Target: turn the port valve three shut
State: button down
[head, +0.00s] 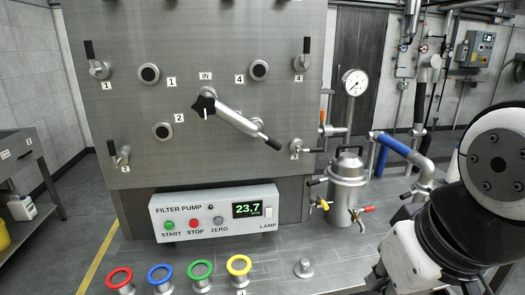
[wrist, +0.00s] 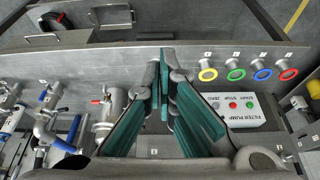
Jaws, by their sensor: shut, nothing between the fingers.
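Port valve three appears to be the small lever valve (head: 297,146) low on the right of the steel panel in the head view; its tag is too small to read surely. Its dark lever points right, roughly level. Valves one (head: 101,67) and four (head: 302,64) have black levers standing up; valve two (head: 122,159) has its lever up and slightly left. My gripper (wrist: 163,72) shows only in the wrist view, its teal-padded fingers shut and empty, above the bench. I cannot make out valve three in the wrist view.
A steel pipe arm (head: 237,122) with a star knob and black grip slants across the panel near valve three. Below stand the filter pump box (head: 215,212), reading 23.7, and several coloured rings (head: 200,269). A steel vessel (head: 346,190) with yellow and red taps stands right of the panel.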

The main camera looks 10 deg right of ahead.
aim_at(310, 150)
jog(key=i+j, duration=0.6)
jog(key=i, duration=0.25)
